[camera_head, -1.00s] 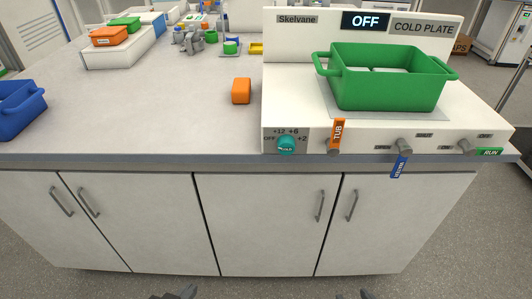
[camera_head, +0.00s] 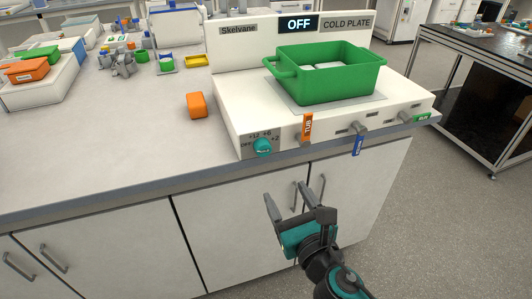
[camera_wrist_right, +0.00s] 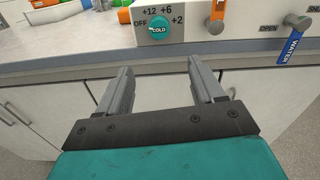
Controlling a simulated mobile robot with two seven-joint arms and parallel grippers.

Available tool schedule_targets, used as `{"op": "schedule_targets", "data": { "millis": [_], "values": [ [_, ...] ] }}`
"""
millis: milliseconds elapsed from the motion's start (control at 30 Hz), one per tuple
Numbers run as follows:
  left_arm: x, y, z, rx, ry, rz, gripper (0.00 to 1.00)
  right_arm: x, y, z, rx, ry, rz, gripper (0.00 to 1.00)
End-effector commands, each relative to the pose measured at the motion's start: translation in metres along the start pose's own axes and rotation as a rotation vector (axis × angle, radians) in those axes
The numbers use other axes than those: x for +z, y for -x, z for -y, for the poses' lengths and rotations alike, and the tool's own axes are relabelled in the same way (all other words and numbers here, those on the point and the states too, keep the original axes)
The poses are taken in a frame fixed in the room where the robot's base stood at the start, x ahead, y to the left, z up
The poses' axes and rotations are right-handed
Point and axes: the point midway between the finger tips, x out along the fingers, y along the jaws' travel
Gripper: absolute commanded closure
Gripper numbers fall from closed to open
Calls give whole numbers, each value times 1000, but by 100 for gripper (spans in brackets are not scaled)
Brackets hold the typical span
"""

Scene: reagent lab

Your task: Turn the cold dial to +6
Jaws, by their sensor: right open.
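The teal cold dial (camera_head: 263,147) is on the front left of the white cold plate unit (camera_head: 225,113), with OFF, +12, +6 and +2 marked around it. The display (camera_head: 298,23) reads OFF. The dial also shows at the top of the right wrist view (camera_wrist_right: 159,30); its exact pointer position is too small to tell. My right gripper (camera_head: 287,200) is open and empty, below and a little right of the dial, in front of the cabinet doors. In the right wrist view its two fingers (camera_wrist_right: 158,90) are spread below the dial, apart from it. My left gripper is not in view.
A green tub (camera_head: 325,82) sits on the unit's plate. Valves with an orange TUB tag (camera_head: 308,127), a blue tag (camera_head: 358,145) and a green tag (camera_head: 422,118) line the front, right of the dial. An orange block (camera_head: 196,104) lies left of the unit.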

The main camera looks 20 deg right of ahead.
Motion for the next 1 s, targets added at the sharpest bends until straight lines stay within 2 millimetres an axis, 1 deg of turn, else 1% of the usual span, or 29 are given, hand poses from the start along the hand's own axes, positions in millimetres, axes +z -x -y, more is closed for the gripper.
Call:
{"op": "schedule_targets", "data": {
  "millis": [100,167,267,700,800,900,1000],
  "values": [
    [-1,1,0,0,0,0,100,7,-3,0,-2,87,21,33],
    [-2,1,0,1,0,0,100,8,-7,0,-3,101,25,33],
    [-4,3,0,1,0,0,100,10,-18,0,-3,101,26,33],
    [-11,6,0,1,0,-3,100,10,-100,0,-4,97,24,33],
    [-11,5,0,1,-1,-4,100,10,-114,0,-4,95,23,33],
    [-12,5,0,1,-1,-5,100,10,-123,0,-3,96,23,33],
    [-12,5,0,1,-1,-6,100,10,-128,0,-3,95,23,33]
  ]
}}
